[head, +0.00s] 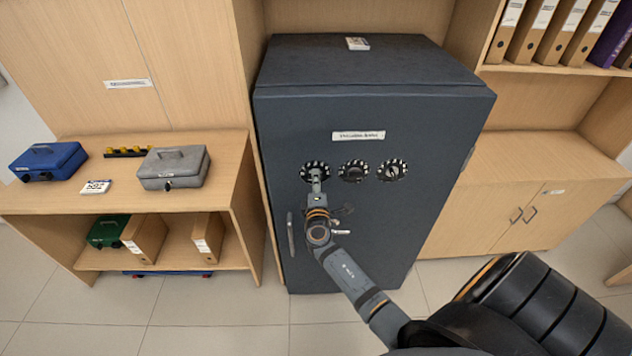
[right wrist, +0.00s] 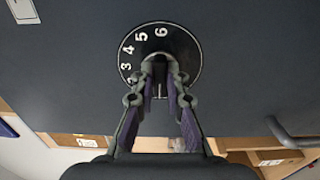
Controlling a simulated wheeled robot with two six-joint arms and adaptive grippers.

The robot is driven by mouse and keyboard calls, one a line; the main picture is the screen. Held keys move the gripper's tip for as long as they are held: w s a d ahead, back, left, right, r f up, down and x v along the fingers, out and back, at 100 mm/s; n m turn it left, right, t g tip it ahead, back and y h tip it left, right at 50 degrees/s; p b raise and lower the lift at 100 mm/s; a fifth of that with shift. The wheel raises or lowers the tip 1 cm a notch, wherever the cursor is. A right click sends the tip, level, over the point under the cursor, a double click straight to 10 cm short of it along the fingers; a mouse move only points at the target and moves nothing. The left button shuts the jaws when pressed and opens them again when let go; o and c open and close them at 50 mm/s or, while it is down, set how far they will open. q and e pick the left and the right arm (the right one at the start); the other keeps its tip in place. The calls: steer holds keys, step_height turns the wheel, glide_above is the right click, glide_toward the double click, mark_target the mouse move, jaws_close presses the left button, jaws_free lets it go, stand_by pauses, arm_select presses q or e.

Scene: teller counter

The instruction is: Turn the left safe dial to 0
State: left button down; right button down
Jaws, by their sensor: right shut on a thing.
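The dark grey safe (head: 400,225) stands against the back furniture with a row of three round black dials on its door. The left dial (head: 306,168) has white marks round its rim. My right gripper (head: 315,182) reaches up to it and is shut on its knob. In the right wrist view, the dial face (right wrist: 187,45) shows the numbers 6, 5, 4, 3 and 2, and the fingers (right wrist: 161,90) close round the knob at its centre. The rest of the face is hidden by the fingers, so the setting cannot be read. My left gripper is not in view.
The middle dial (head: 354,171) and right dial (head: 392,170) sit close to the right of my gripper. A door handle (head: 291,234) sticks out at the lower left. A side table (head: 225,150) with cash boxes stands at left.

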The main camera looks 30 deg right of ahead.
steer(key=shift+f, duration=0.1)
steer(key=c, duration=1.4)
jaws_free()
steer(key=shift+o, duration=0.2)
steer(key=v, duration=1.2)
